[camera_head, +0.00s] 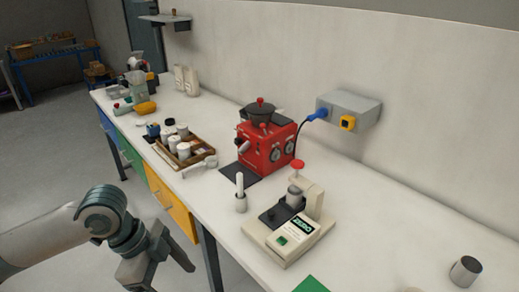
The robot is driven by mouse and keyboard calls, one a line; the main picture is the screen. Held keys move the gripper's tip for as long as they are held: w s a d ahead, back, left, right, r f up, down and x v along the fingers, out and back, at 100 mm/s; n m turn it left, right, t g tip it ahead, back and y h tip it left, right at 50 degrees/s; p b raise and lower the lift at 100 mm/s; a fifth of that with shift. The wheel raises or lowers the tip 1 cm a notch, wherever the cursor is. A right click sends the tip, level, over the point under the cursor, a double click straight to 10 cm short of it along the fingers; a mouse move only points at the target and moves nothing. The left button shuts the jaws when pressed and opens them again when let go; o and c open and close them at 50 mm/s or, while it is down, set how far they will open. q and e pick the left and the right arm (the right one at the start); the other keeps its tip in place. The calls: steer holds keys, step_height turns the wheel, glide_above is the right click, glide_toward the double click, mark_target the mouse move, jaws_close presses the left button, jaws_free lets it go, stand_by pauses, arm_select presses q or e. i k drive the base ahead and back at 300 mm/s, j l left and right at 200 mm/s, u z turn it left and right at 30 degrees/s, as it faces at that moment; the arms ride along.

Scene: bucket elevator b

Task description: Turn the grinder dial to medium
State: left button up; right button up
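The red machine (265,148) stands on the bench against the wall. It has a dark hopper-like top (261,112) with a red knob, and looks like the grinder. Two round dials (276,154) sit on its right-hand face; their markings are too small to read, so I cannot tell the setting. My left gripper (160,272) is at the lower left, in front of the bench and well away from the machine. Its fingers look spread apart with nothing between them. My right gripper is not in view.
A metal cup (465,270) stands far right.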

mark_target(238, 141)
steer(key=i+j+z, duration=0.15)
steer(key=i+j, duration=0.25)
steer(key=i+j+z, duration=0.1)
steer(key=i+j, duration=0.3)
steer(key=j, duration=0.15)
steer(key=i+j+z, duration=0.15)
steer(key=i+j, duration=0.2)
steer(key=j, duration=0.15)
